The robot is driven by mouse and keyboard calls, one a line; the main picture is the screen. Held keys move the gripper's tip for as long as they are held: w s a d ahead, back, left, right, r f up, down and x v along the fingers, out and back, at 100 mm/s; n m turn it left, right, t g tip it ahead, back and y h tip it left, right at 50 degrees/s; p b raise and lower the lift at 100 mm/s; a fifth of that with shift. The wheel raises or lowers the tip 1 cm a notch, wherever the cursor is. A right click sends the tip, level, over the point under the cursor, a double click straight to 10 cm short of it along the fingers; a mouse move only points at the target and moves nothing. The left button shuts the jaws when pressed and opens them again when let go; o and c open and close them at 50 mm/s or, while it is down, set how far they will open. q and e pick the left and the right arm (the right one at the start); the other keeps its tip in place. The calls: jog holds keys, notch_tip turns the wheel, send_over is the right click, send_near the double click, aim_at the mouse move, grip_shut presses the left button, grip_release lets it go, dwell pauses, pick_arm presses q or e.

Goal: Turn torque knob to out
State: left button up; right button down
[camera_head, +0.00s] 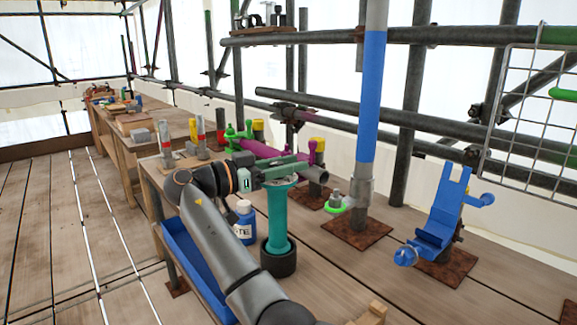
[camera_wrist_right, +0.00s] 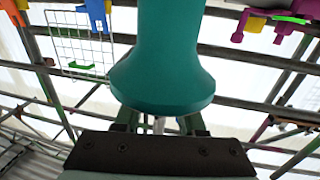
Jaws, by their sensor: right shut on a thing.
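My right gripper (camera_head: 286,170) is shut at the flared top of a teal column (camera_head: 278,215), which stands upright in a black round base. In the right wrist view the teal flared end (camera_wrist_right: 160,85) fills the upper middle, just beyond the fingers (camera_wrist_right: 160,126). A thin pale stem shows between the fingers; the exact contact is hidden. No part reads clearly as the torque knob. Round parts that show are a green ring (camera_head: 335,206) beside the blue-and-grey pole (camera_head: 372,100) and a blue knob (camera_head: 405,256) on a blue cradle (camera_head: 443,220). My left gripper is not in view.
A blue tray (camera_head: 190,262) and a blue-labelled bottle (camera_head: 244,222) are close to my right arm. A magenta tube and clamps (camera_head: 262,148) lie behind the gripper. Scaffold pipes (camera_head: 330,120) cross behind. A wire grid (camera_head: 525,120) hangs at right. The left floor is open.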

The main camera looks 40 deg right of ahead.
jog(key=shift+r, duration=0.1)
jog(key=c, duration=0.5)
grip_release()
jog(key=w+a, duration=0.1)
jog(key=a, duration=1.1)
jog(key=shift+a, duration=0.2)
